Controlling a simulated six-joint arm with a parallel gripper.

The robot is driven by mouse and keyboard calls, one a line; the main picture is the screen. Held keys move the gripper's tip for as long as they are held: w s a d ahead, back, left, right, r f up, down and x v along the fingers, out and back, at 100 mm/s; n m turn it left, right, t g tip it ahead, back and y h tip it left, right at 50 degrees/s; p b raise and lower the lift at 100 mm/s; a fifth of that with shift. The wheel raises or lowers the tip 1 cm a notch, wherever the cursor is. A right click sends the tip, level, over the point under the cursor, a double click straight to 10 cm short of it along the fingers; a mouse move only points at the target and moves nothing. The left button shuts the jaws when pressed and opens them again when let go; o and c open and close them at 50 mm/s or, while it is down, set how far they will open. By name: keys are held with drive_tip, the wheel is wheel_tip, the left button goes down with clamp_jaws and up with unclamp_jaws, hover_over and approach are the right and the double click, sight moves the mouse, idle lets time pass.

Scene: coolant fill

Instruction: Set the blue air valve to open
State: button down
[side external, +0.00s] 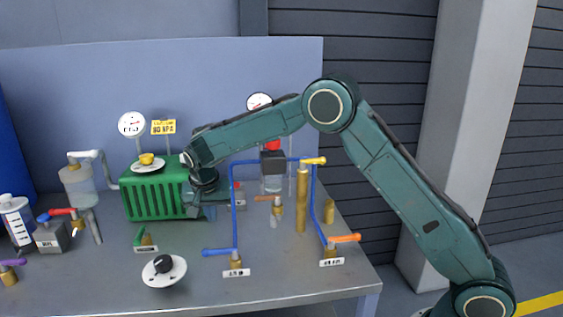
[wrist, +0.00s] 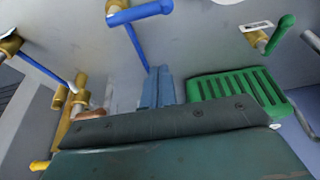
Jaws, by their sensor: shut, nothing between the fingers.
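The blue air valve has a blue lever (side external: 216,252) on a brass body (side external: 236,262) near the table's front, behind a small white label (side external: 236,273). The lever points left, roughly crosswise to the upright blue pipe (side external: 235,205) above the body. In the wrist view the lever (wrist: 141,13) shows at the top, with its brass body partly cut off. My gripper (side external: 198,212) is shut and empty, in front of the green radiator's right end, up and left of the lever and apart from it. Its closed fingers (wrist: 158,87) show in the wrist view.
The green radiator (side external: 150,195) stands close beside my gripper. A green-lever valve (side external: 141,239) and a black-knobbed white dial (side external: 164,270) lie to the left. The blue pipe frame, a brass column (side external: 301,200) and an orange-lever valve (side external: 344,238) stand to the right.

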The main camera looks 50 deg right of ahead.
sight(220, 254)
wheel_tip(220, 254, down, 7)
drive_tip(key=s+a, duration=0.1)
idle(0.6)
drive_tip(key=shift+s+a, duration=0.1)
